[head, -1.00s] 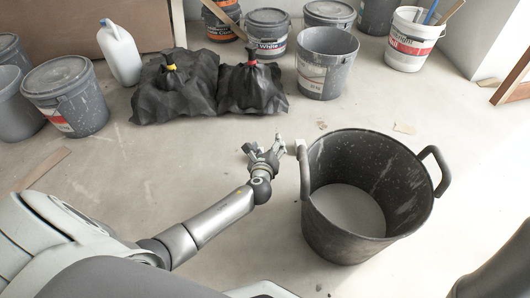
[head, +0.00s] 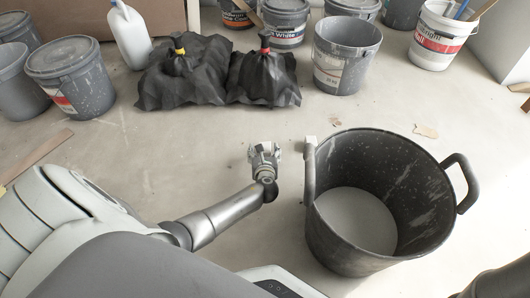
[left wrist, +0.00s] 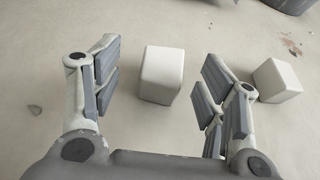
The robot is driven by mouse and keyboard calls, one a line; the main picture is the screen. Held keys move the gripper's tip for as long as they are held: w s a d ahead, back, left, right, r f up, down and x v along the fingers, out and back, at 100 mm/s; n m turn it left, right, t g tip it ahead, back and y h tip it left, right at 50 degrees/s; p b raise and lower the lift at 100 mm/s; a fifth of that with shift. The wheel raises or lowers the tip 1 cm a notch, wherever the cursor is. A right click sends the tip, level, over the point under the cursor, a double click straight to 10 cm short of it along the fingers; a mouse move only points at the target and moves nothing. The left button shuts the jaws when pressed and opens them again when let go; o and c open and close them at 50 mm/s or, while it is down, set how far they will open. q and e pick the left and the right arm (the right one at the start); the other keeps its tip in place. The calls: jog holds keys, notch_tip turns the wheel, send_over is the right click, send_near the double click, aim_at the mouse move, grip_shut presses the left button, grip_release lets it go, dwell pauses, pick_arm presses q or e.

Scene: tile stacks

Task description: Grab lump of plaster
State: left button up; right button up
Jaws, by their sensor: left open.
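Two pale, rounded blocks that look like plaster lumps lie on the floor. In the left wrist view one lump (left wrist: 161,75) sits between the spread fingers of my left gripper (left wrist: 163,88), with a gap to each side. The other lump (left wrist: 277,80) lies to the right, outside the right finger. In the head view my left gripper (head: 264,150) is open and low over the floor, and hides most or all of the first lump. The second lump (head: 310,143) shows beside the tub's left handle. My right gripper is not in view.
A large black tub (head: 330,235) with pale contents stands just right of my left gripper. Black bags (head: 200,78), a white jug (head: 130,38) and several buckets (head: 343,60) stand behind. Small debris (head: 425,131) lies on the floor. The floor between gripper and bags is clear.

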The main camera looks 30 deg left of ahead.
aim_at(265, 147)
pick_arm(q)
jog(key=b+x, duration=0.3)
jog(key=x, duration=0.1)
jog(key=shift+d+f+b, duration=0.3)
jog(key=shift+w+a, duration=0.25)
jog(key=shift+w, duration=0.1)
jog(key=c, duration=1.2)
